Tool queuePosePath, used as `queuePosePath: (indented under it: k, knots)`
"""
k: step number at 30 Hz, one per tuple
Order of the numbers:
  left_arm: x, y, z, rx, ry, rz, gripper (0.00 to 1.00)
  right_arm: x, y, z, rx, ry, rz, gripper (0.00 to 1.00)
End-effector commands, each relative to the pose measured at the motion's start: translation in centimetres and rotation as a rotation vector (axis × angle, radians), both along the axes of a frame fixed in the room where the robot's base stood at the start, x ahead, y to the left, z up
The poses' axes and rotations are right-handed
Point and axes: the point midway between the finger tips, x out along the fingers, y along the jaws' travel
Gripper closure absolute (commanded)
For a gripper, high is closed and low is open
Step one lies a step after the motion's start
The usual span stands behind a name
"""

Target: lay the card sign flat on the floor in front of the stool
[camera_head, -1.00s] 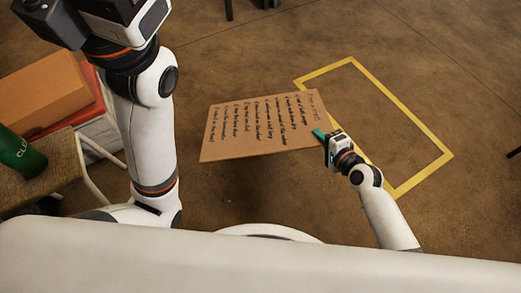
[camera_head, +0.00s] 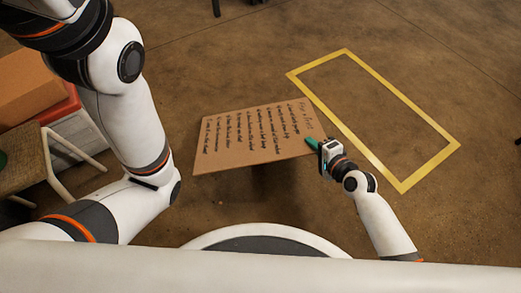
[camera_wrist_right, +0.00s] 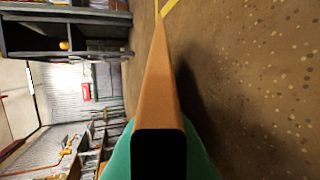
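The card sign (camera_head: 256,137) is a brown sheet with handwritten lines, held roughly level in the middle of the head view, with a shadow under it. My right gripper (camera_head: 313,143) is shut on its right edge near a corner. In the right wrist view the card (camera_wrist_right: 160,90) runs edge-on away from between the teal fingers (camera_wrist_right: 160,160), clear of the floor. The stool (camera_head: 22,162), with a tan seat and pale legs, stands at the left, partly cut off. My left arm crosses the upper left; its gripper is out of view.
A yellow tape rectangle (camera_head: 430,161) marks bare floor at the right. Boxes (camera_head: 28,85) and a red item (camera_head: 58,108) stand behind the stool. A green object (camera_head: 3,160) on the seat is cut off. Floor between stool and tape is clear.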

Motion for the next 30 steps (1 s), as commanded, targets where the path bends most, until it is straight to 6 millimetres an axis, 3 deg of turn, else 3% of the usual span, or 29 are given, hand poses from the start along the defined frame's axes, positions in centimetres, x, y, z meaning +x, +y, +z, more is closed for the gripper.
queuePosePath:
  k: [8, 9, 11, 20, 30]
  knots:
    - [0.0, 0.0, 0.0, 0.001, -0.001, 0.000, 0.12, 0.0, 0.0, 0.0, 0.001, -0.002, 0.000, 1.00]
    - [0.0, 0.0, 0.0, 0.001, -0.001, 0.000, 0.12, 0.0, 0.0, 0.0, 0.000, 0.000, 0.000, 0.89]
    - [0.0, 0.0, 0.0, 0.001, -0.001, 0.000, 0.12, 0.0, 0.0, 0.0, 0.000, 0.000, 0.000, 0.81]
    - [0.0, 0.0, 0.1, 0.001, -0.001, 0.000, 0.12, -0.1, -0.1, 0.1, -0.001, 0.000, 0.000, 0.81]
    - [0.0, 0.0, 2.1, 0.000, 0.000, 0.000, 0.12, -3.2, -2.0, 1.6, -0.003, -0.001, 0.000, 0.81]
